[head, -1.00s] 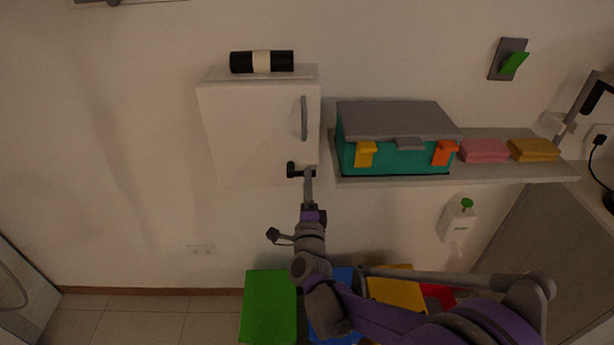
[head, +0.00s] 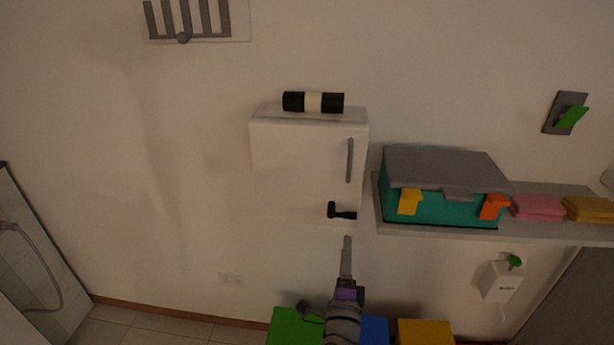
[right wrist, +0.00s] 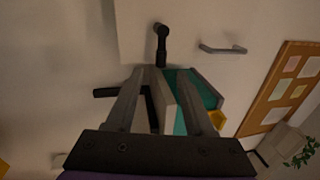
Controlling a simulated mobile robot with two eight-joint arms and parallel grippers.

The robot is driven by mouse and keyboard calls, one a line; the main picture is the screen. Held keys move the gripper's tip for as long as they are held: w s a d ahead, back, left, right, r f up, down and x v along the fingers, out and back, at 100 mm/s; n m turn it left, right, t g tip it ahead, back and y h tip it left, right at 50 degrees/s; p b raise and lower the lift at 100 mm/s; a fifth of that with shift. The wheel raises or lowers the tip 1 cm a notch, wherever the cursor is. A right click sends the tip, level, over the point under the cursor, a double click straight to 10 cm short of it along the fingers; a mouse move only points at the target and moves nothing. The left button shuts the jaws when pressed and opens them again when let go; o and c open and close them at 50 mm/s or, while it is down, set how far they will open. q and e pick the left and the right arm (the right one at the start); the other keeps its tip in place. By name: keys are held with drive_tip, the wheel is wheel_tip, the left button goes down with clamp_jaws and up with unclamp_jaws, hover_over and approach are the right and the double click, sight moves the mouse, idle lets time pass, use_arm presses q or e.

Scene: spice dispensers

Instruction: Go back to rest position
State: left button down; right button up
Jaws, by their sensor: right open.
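My right gripper (head: 347,258) shows in the head view, below the white wall cabinet (head: 285,160) and left of the shelf. Its fingers point up toward the cabinet's lower edge and touch nothing I can see. In the right wrist view the two grey fingers of my right gripper (right wrist: 163,85) stand apart with nothing held between them. A black knob-like piece (head: 342,211) sticks out at the cabinet's lower right and also shows in the wrist view (right wrist: 161,45). The cabinet door looks shut. My left gripper is not in view.
A teal box with a grey lid (head: 445,168) and folded pink (head: 538,207) and yellow (head: 590,209) cloths stand on a shelf (head: 430,232). A black-and-white roll (head: 313,102) lies on the cabinet. Green (head: 285,326) and yellow (head: 425,331) boxes stand low.

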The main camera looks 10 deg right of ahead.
drive_tip(key=s+a+r+n+g+y+p, duration=0.3)
drive_tip(key=s+a+n+g+y+p, duration=0.4)
drive_tip(key=n, duration=0.6)
drive_tip(key=s+d+f+n+g+p, duration=0.1)
drive_tip(key=s+d+f+n+g, duration=0.1)
drive_tip(key=s, duration=0.3)
drive_tip(key=s+d+f+n+g+p, duration=0.1)
drive_tip(key=s+d+f+n+g, duration=0.1)
drive_tip(key=s, duration=0.4)
drive_tip(key=s+d+f+n+g+h+p, duration=0.1)
drive_tip(key=s+d+n+g, duration=0.2)
drive_tip(key=s, duration=0.3)
drive_tip(key=shift+s+d+f+n, duration=0.2)
drive_tip(key=shift+f+n, duration=0.2)
drive_tip(key=shift+n, duration=0.5)
